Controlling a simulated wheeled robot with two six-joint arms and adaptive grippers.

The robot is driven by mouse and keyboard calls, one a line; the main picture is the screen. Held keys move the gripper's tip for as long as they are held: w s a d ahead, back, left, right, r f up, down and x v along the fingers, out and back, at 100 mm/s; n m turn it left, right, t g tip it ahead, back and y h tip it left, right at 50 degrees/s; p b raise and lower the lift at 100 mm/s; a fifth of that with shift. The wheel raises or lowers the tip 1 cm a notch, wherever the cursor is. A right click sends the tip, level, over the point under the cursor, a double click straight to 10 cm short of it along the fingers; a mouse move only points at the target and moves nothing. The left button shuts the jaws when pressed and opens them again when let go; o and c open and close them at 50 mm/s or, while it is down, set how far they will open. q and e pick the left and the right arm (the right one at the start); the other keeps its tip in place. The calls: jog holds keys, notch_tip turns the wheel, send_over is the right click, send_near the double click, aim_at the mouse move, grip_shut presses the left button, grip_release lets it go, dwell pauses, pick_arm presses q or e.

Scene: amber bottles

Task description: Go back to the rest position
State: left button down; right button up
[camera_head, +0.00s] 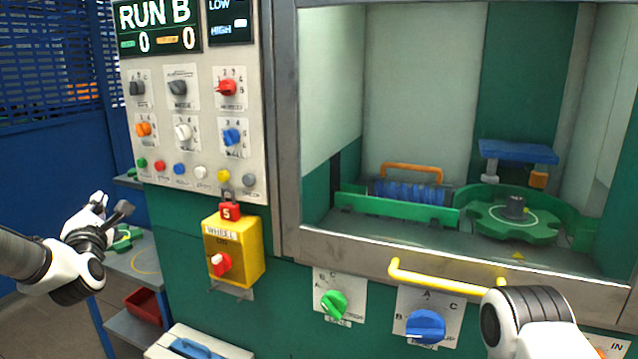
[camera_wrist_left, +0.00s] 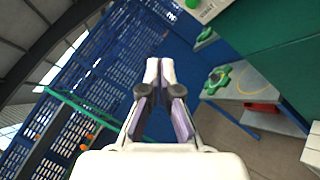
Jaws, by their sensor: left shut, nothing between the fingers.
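My left gripper (camera_head: 112,205) is at the left of the head view, in front of the blue mesh wall. It is raised beside the control panel and touches nothing that I can make out. In the left wrist view its two pale fingers (camera_wrist_left: 160,72) are together, with nothing between them. Part of my right arm (camera_head: 530,322) shows at the lower right of the head view, in front of the machine. Its gripper is out of the picture.
The machine's control panel (camera_head: 190,110) stands right of my left gripper, with a yellow switch box (camera_head: 234,250) below it. A yellow handle (camera_head: 440,277) is near my right arm. A side table (camera_head: 140,262) holds a green part (camera_wrist_left: 217,80). A red bin (camera_head: 143,304) sits below.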

pick_arm(q)
notch_tip(320, 180, down, 12)
jog(key=w+d+m+g+h, duration=0.2)
jog(key=w, duration=0.1)
jog(key=s+d+f+m+g+h, duration=0.15)
jog(key=s+d+f, duration=0.3)
jog(key=f, duration=0.55)
jog(key=s+d+f+m+g+h, duration=0.1)
jog(key=s+d+f+m+g, duration=0.2)
jog(key=s+f, duration=0.5)
jog(key=s+d+f+m+g+h, duration=0.2)
jog(key=s+d+f+m, duration=0.15)
jog(key=f, duration=0.85)
jog(key=s+d+f+m+g, duration=0.4)
jog(key=s+f, duration=0.4)
jog(key=s, duration=0.4)
jog(key=s+d+m+g, duration=0.1)
jog(key=s+m+g, duration=0.2)
jog(key=s+m, duration=0.4)
jog(key=s+d+f+m+g+h, duration=0.1)
jog(key=s+m+g, duration=0.2)
jog(key=s+m, duration=0.4)
jog(key=s, duration=0.4)
jog(key=shift+s+d+f+g, duration=0.25)
jog(key=shift+s+g, duration=0.05)
jog(key=shift+g, duration=0.05)
